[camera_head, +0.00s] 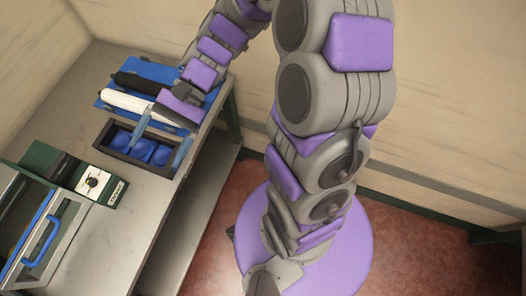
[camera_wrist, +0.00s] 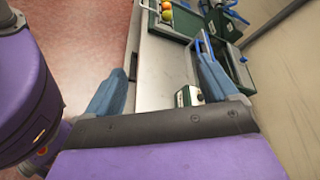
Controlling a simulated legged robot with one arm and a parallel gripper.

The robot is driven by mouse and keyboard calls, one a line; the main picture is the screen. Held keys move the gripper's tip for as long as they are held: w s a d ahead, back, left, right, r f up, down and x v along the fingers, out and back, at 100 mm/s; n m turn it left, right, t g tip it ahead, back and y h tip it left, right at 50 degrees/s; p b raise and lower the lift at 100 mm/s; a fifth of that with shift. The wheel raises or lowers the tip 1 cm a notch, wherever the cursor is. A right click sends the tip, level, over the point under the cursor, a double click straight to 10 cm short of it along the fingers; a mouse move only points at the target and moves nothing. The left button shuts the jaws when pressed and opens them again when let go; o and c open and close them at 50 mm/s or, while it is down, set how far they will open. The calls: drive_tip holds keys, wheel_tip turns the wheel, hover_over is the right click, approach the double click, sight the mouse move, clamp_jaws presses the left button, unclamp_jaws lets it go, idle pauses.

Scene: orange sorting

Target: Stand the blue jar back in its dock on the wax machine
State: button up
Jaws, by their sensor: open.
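My gripper (camera_head: 158,152) is open, its two blue fingers apart above the dark tray (camera_head: 103,137). It also shows in the wrist view (camera_wrist: 160,62), with nothing visible between its fingertips. Several rounded blue pieces (camera_head: 142,149) sit in the dark tray, partly behind the fingers. I cannot tell whether one of them is the blue jar. No upright blue jar or empty dock can be made out for certain. A green unit with a white dial plate (camera_head: 95,183) stands on the table; I cannot tell whether it is the wax machine.
A blue mat (camera_head: 146,68) at the table's back holds a black roller (camera_head: 133,84) and a white roller (camera_head: 128,102). A glass-lidded case with a blue handle (camera_head: 41,242) stands at front left. A tray with round fruit (camera_wrist: 166,10) lies far off. The grey table (camera_head: 130,225) is clear at front right.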

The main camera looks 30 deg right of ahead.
drive_tip(key=s+d+n+t+h, duration=0.4)
drive_tip(key=s+d+n+h, duration=0.2)
drive_tip(key=s+d+h, duration=0.95)
drive_tip(key=w+a+m+g+y+p, duration=0.1)
drive_tip(key=w+a+m+y+p, duration=0.1)
drive_tip(key=w+a+m+y, duration=0.4)
drive_tip(key=w+a+m+g+y+p, duration=0.1)
drive_tip(key=w+a+y+p, duration=0.1)
drive_tip(key=w+a+y, duration=0.6)
drive_tip(key=w+d+f+m+t+y+p, duration=0.1)
drive_tip(key=w+d+f+m+t+y, duration=0.25)
drive_tip(key=w+d+m+t, duration=0.5)
drive_tip(key=w+d+f+m+t+y+p, duration=0.25)
drive_tip(key=w+d+f+m, duration=0.2)
drive_tip(key=w, duration=0.75)
drive_tip(key=w+d+f+m+t+h, duration=0.3)
drive_tip(key=d+f+m+t+h, duration=0.5)
drive_tip(key=d+f, duration=0.5)
drive_tip(key=shift+m+y, duration=0.6)
drive_tip(key=shift+y, duration=0.15)
drive_tip(key=b+x, duration=0.2)
drive_tip(key=x, duration=1.3)
drive_tip(key=shift+w+d+f, duration=0.1)
drive_tip(key=shift+w, duration=0.25)
drive_tip(key=shift+w+a, duration=0.4)
drive_tip(key=shift+w, duration=0.1)
